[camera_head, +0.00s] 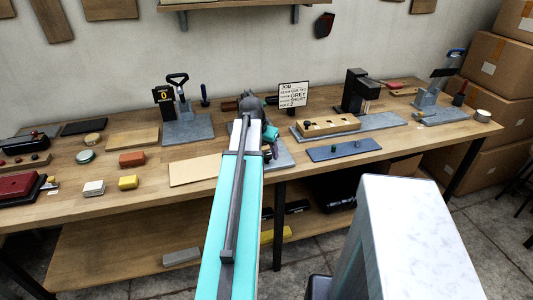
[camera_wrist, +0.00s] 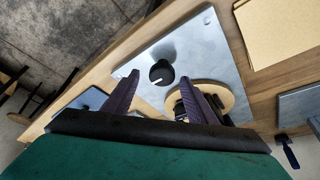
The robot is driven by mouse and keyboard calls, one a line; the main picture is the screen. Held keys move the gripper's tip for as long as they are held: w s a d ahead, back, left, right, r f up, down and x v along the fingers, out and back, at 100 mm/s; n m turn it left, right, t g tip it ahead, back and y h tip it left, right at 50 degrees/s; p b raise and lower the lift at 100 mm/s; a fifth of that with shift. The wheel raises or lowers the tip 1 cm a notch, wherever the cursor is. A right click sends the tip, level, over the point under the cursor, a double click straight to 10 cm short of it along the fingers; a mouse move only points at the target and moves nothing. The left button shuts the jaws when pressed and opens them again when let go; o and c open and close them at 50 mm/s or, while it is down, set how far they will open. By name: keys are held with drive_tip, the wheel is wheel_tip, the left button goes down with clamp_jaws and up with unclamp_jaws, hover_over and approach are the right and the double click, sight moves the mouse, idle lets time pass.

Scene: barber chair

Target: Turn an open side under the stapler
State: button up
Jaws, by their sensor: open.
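My gripper (camera_wrist: 160,84) is open and empty, with its two dark purple fingers pointing at a grey metal plate (camera_wrist: 208,45). A black round knob (camera_wrist: 162,70) with a white pointer mark stands on the plate, just beyond the gap between the fingertips. A round wooden disc (camera_wrist: 228,97) lies beside it, partly hidden by the right finger; dark parts on it are too covered to name. In the head view my gripper (camera_head: 254,110) hides most of this plate (camera_head: 277,157). I cannot tell which thing is the stapler or where an open side faces.
A job card (camera_head: 293,96) stands behind the plate. To the right are a drilled wooden block (camera_head: 328,126), a black upright machine (camera_head: 356,91) and a blue-grey plate (camera_head: 344,150). To the left are a wooden board (camera_head: 196,170) and a lever press (camera_head: 181,104) on a grey base.

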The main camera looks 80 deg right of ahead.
drive_tip(key=shift+s+d+f, duration=0.1)
drive_tip(key=shift+d+f, duration=0.15)
drive_tip(key=shift+f, duration=0.35)
drive_tip(key=c, duration=1.1)
drive_tip(key=shift+o, duration=0.3)
drive_tip(key=shift+a+f, duration=0.1)
drive_tip(key=shift+a, duration=0.1)
drive_tip(key=shift+s+d+n, duration=0.1)
drive_tip(key=shift+n, duration=0.2)
